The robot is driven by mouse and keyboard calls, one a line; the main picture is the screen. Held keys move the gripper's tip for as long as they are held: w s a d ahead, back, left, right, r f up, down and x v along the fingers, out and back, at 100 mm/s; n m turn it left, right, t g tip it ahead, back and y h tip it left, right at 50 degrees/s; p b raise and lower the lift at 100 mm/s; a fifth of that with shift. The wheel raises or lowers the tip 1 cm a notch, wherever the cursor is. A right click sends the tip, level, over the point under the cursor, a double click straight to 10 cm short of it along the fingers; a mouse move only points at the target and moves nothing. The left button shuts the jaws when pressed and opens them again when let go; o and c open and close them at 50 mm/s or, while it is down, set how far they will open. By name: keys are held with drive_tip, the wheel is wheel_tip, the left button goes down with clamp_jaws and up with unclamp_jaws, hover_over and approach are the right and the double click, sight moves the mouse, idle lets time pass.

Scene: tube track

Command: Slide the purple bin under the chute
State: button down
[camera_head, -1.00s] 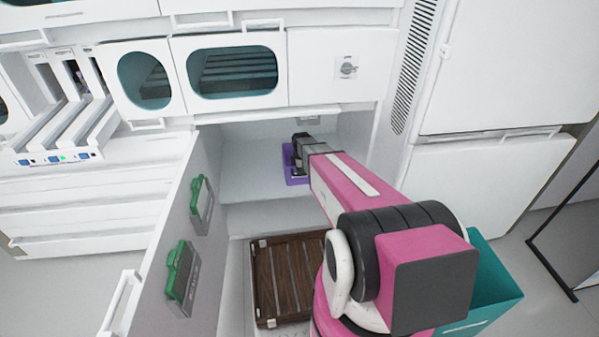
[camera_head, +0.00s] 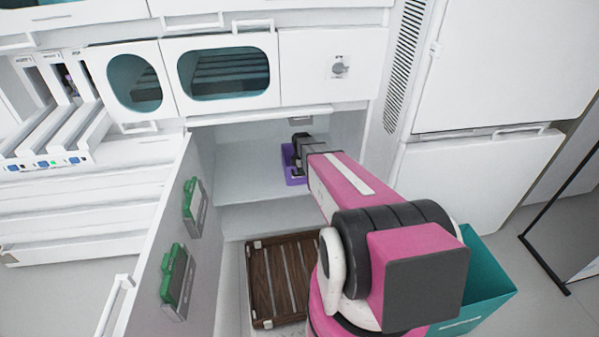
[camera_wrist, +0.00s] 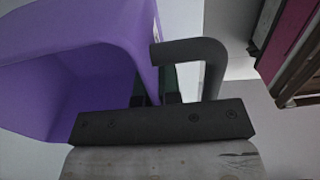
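The purple bin (camera_head: 292,172) stands on the white shelf inside the open lower cabinet, partly hidden by my gripper. In the wrist view the open-topped bin (camera_wrist: 95,70) fills the left side. My gripper (camera_head: 298,160) reaches into the cabinet at the bin. In the wrist view my gripper (camera_wrist: 155,85) has dark pads on both sides of the bin's wall edge and looks shut on it. A small grey fitting (camera_head: 301,120), perhaps the chute, shows under the cabinet top just above the bin, slightly to its right.
The open cabinet door (camera_head: 180,240) with green-clipped holders is on the left. A brown slatted crate (camera_head: 280,280) sits below the shelf. A teal bin (camera_head: 480,285) stands at the right, beside my arm. The shelf (camera_head: 245,180) left of the bin is clear.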

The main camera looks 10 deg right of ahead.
drive_tip(key=shift+d, duration=0.15)
drive_tip(key=shift+s+d, duration=0.1)
drive_tip(key=shift+d, duration=0.3)
drive_tip(key=c, duration=1.2)
unclamp_jaws()
drive_tip(key=shift+c, duration=0.2)
drive_tip(key=shift+r, duration=0.1)
drive_tip(key=shift+r, duration=3.45)
